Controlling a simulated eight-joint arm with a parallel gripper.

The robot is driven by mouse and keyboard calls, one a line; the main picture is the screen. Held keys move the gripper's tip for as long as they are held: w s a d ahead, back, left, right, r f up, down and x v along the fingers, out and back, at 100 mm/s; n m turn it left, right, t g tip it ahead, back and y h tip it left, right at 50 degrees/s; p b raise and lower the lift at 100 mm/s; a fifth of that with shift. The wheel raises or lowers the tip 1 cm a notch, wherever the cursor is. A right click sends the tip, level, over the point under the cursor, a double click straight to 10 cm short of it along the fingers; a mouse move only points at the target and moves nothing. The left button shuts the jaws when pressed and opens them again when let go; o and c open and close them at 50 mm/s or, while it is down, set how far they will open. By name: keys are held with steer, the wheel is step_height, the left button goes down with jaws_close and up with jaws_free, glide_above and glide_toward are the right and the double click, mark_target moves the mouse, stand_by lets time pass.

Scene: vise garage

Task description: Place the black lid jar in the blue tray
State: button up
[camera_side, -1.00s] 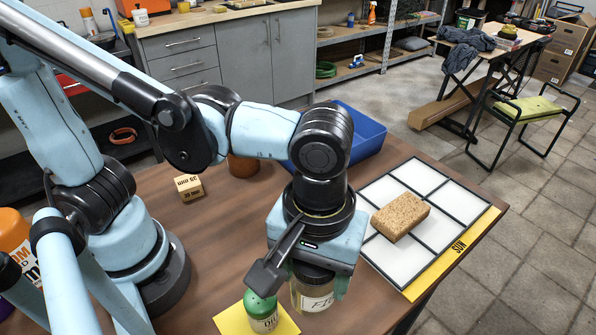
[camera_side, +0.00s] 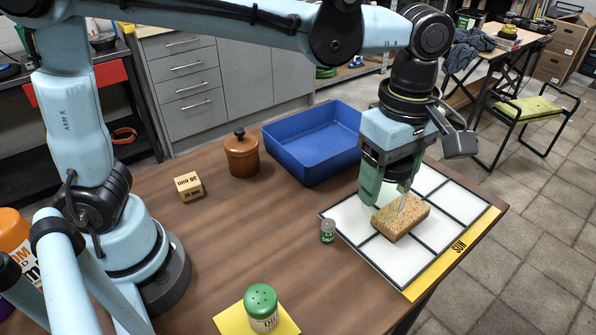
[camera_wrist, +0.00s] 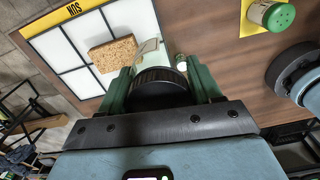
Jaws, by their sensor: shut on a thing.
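The black lid jar (camera_wrist: 162,88) is between my fingers in the wrist view, where its dark ribbed lid shows closest; a pale part of its label (camera_wrist: 148,48) shows past it. In the side view my gripper (camera_side: 388,187) is shut on the jar, pointing down above the white grid panel, behind the sponge. The jar is mostly hidden there by the fingers; a pale part (camera_side: 402,197) shows near the right finger. The blue tray (camera_side: 287,160) stands at the back of the table, left of my gripper, and looks empty.
A tan sponge (camera_side: 400,218) lies on the grid panel (camera_side: 440,232). A small green-labelled jar (camera_side: 328,231) stands at the panel's left edge. A brown lidded pot (camera_side: 241,155) stands left of the tray, near a wooden block (camera_side: 188,187). A green-topped shaker (camera_side: 262,308) stands on a yellow square.

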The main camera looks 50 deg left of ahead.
steer(key=w+a+n, duration=0.6)
steer(key=w+a, duration=0.3)
steer(key=w, duration=0.1)
steer(key=n, duration=0.4)
glide_above(336, 144)
step_height(336, 144, down, 9)
steer(key=shift+w+f, duration=0.1)
steer(key=shift+f, duration=1.8)
steer(key=shift+f, duration=0.1)
steer(key=o, duration=1.4)
